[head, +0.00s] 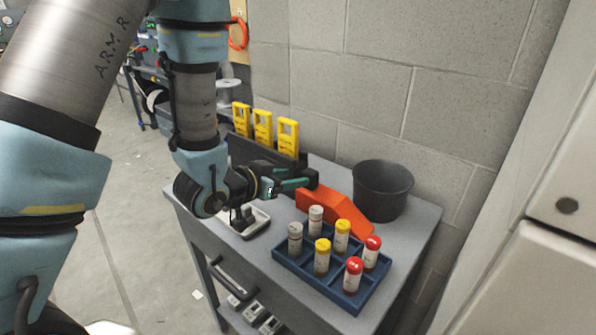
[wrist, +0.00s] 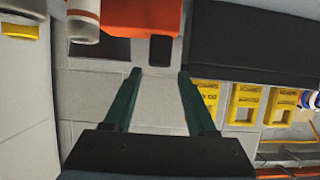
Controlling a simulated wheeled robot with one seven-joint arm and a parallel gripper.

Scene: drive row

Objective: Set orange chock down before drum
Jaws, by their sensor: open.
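The orange chock (head: 341,208) lies on the grey cart top, between the blue vial rack and the black bucket. It also shows at the top edge of the wrist view (wrist: 143,14), partly cut off. My gripper (head: 304,180) is over the cart at the chock's left end. In the wrist view its two green fingers (wrist: 159,73) are apart with nothing between them, and the chock is beyond their tips. A grey spool-like drum (head: 229,79) stands in the background behind the cart, partly hidden by my arm; I cannot tell for certain that it is the drum.
A black bucket (head: 382,190) stands behind the chock. A blue rack (head: 345,298) with several capped vials is in front. Yellow tags (head: 288,137) stand in a dark holder at the back. A white tray (head: 257,223) is under my wrist. Open floor (head: 130,230) lies left.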

